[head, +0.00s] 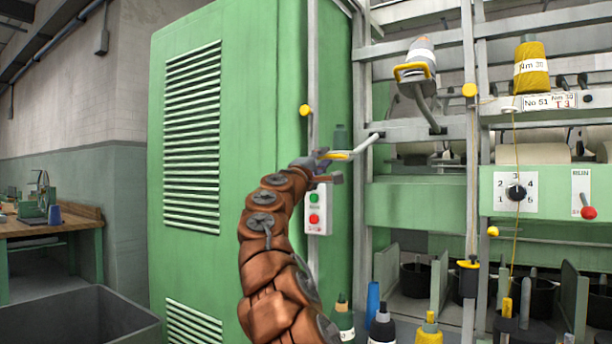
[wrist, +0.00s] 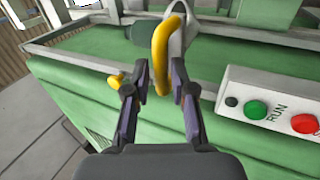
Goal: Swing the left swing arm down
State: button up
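The left swing arm (head: 366,146) is a pale rod reaching left from the machine frame, with a yellow handle (head: 338,156) at its end. A dark green bobbin (head: 341,135) stands at that end. My gripper (head: 322,166) is right at the handle. In the wrist view the yellow handle (wrist: 160,58) passes between the two dark fingertips of my gripper (wrist: 160,72). The fingers are apart, with a gap on the left of the handle; whether the right finger touches it I cannot tell.
A control box with green and red buttons (head: 317,219) is just below my gripper; it also shows in the wrist view (wrist: 275,112). A second swing arm (head: 427,108) with a grey cone (head: 421,56) is raised on the right. The large green cabinet (head: 250,120) stands left.

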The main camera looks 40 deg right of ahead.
jog(key=shift+s+a+f, duration=0.1)
jog(key=shift+s+a, duration=0.1)
jog(key=shift+a, duration=0.25)
jog(key=shift+s+a+f, duration=0.1)
jog(key=shift+f, duration=0.1)
jog(key=shift+a+f, duration=0.15)
jog(key=shift+a, duration=0.45)
jog(key=v, duration=0.7)
jog(key=shift+a+f, duration=0.3)
jog(key=shift+f, duration=0.05)
jog(key=shift+s, duration=0.15)
jog(key=shift+r, duration=0.1)
